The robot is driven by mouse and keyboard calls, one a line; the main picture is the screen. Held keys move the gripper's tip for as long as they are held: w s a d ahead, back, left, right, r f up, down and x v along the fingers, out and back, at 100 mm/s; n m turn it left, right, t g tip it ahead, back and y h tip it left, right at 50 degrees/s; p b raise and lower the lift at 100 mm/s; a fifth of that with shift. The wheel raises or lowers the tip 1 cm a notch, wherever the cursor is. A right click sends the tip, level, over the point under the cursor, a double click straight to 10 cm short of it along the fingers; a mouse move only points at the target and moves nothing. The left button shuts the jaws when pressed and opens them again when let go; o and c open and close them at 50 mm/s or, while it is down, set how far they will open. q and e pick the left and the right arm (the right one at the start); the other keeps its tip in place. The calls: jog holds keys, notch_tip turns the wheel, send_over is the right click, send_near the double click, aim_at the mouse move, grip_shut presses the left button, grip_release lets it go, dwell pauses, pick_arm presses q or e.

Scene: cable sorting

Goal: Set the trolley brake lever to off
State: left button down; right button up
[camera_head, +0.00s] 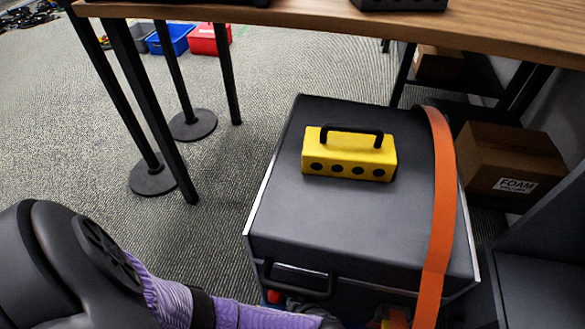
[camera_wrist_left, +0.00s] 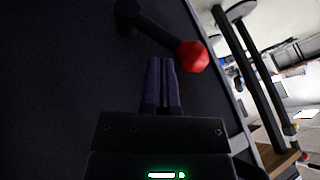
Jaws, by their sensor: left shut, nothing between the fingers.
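The trolley (camera_head: 290,220) is a dark grey, box-like unit in the head view. Its brake lever is a black bar (camera_wrist_left: 155,33) with a red knob (camera_wrist_left: 193,56), seen close up in the left wrist view against a dark panel. The red knob also shows in the head view (camera_head: 273,297), low on the trolley's front. My left gripper (camera_wrist_left: 161,62) is shut and empty, its fingertips close beside the bar and knob. I cannot tell whether they touch. My left forearm in its purple sleeve crosses the bottom of the head view. My right gripper is not in view.
A yellow case (camera_head: 348,158) with a black handle sits on the trolley top. An orange strap (camera_head: 442,200) runs over its right side. A black handle bar (camera_head: 298,282) is on the front. A wooden table (camera_head: 300,20) stands behind, a cardboard box (camera_head: 508,165) to the right.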

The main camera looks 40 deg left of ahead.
aim_at(274, 302)
pick_arm(q)
jog(key=shift+s+a, duration=0.2)
jog(key=shift+a, duration=0.25)
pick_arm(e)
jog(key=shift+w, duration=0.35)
pick_arm(q)
jog(key=h+p, duration=0.1)
jog(key=p, duration=0.2)
jog(key=shift+s+a+r+t, duration=0.25)
jog(key=shift+a+r+t, duration=0.05)
jog(key=shift+a+r, duration=0.1)
jog(key=shift+s+a+f+n+t+h+p, duration=0.45)
jog(key=shift+a+f+h+p, duration=0.2)
jog(key=shift+h, duration=0.25)
jog(key=shift+s+a+f, duration=0.1)
jog(key=shift+a+f, duration=0.05)
jog(key=shift+a, duration=0.1)
jog(key=shift+s+a+f, duration=0.15)
jog(key=shift+a+f, duration=0.05)
jog(key=shift+f, duration=0.1)
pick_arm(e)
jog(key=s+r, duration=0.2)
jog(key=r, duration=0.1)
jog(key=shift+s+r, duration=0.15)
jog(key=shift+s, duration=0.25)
